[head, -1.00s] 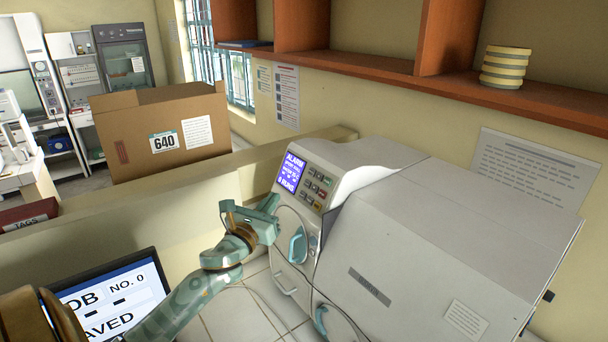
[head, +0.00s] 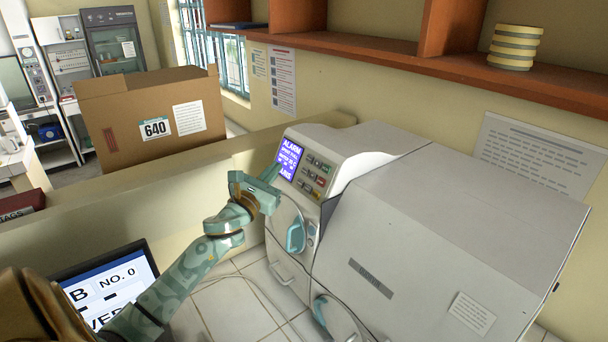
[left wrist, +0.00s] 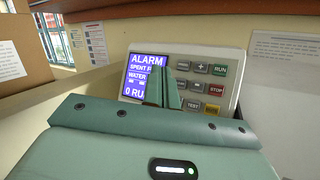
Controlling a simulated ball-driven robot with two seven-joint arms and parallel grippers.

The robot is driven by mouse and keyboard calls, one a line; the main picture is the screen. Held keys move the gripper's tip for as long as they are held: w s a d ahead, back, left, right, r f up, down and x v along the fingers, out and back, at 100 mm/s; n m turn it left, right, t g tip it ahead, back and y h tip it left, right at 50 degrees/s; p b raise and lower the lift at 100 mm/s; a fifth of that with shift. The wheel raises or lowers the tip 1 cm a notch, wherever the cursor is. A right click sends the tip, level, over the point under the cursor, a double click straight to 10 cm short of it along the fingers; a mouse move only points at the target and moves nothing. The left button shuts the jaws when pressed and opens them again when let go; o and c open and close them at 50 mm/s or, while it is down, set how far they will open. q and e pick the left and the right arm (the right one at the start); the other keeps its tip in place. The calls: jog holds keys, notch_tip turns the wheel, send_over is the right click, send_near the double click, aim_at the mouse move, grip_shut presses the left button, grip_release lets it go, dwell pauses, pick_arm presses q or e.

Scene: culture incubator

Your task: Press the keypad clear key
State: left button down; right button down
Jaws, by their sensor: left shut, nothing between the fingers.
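The keypad (head: 314,176) is on the sloped front panel of the white machine, right of a blue screen (head: 288,160) reading ALARM. In the left wrist view the keypad (left wrist: 205,87) shows grey keys, a green RUN key (left wrist: 220,70), a red STOP key (left wrist: 216,89), a TEST key (left wrist: 193,105) and a yellow key (left wrist: 212,107). I cannot read the yellow label, and no clear label is readable. My left gripper (head: 274,172) is shut and empty, in front of the screen. In the left wrist view its fingers (left wrist: 172,88) overlap the screen's right side; contact cannot be told.
The white machine (head: 450,220) stands on a tiled counter against the wall. Below the panel are a blue latch (head: 296,238) and cables. A low ledge (head: 150,200) runs behind my left arm. A monitor (head: 105,290) stands lower left, a cardboard box (head: 150,125) behind.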

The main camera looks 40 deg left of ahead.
aim_at(305, 171)
pick_arm(q)
jog(key=w+d+f+b, duration=0.1)
jog(key=w+f+b, duration=0.1)
jog(key=w, duration=0.3)
jog(key=shift+w+d+f+b, duration=0.2)
jog(key=shift+d+f+b, duration=0.15)
jog(key=shift+b, duration=0.25)
dwell(1.0)
jog(key=shift+w+f, duration=0.1)
dwell(0.5)
jog(key=shift+w+f+b, duration=0.15)
jog(key=shift+w+b, duration=0.15)
